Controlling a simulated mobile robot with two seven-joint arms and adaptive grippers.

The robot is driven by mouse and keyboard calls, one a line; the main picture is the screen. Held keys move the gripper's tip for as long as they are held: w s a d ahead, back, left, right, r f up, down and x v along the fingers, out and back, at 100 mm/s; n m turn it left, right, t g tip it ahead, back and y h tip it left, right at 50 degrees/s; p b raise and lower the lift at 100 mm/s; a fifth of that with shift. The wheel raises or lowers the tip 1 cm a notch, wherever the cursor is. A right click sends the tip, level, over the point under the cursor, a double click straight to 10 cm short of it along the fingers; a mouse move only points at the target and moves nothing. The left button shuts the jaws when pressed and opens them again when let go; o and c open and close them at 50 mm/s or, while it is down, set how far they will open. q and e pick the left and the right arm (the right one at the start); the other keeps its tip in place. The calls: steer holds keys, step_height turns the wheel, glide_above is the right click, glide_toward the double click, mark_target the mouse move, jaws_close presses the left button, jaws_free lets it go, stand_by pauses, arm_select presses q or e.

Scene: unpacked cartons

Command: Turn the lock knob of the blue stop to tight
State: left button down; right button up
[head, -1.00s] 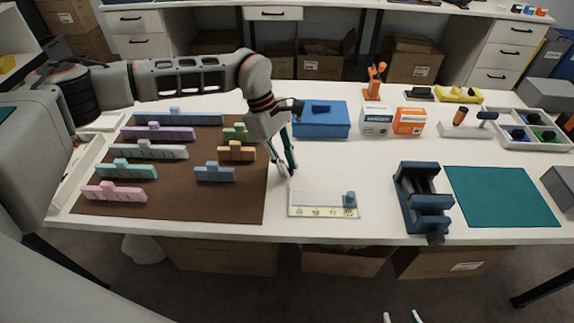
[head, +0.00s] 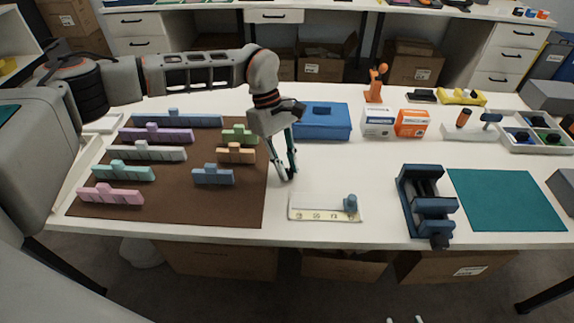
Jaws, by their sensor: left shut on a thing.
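My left gripper (head: 286,177) points down just behind and left of this fixture, apart from the knob. Its fingers converge at the tips on something small that I cannot make out. My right gripper (head: 404,320) barely shows at the bottom edge, its two tips apart.
A brown mat (head: 240,205) with several coloured stepped blocks lies left. A blue box (head: 322,125) stands behind my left gripper. A dark blue vise (head: 427,205) and a teal mat (head: 505,200) are right. White table is clear between fixture and vise.

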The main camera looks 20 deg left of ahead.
arm_select(q)
steer(key=c, duration=1.9)
jaws_free()
arm_select(e)
steer(key=shift+s+a+f, duration=0.1)
steer(key=shift+s+f, duration=0.05)
steer(key=shift+s, duration=0.15)
arm_select(q)
steer(key=shift+a+r, duration=0.1)
steer(key=shift+r, duration=0.15)
steer(key=v, duration=1.1)
steer(key=shift+w+r, duration=0.1)
steer(key=shift+r, duration=0.2)
arm_select(e)
steer(key=shift+w, duration=0.25)
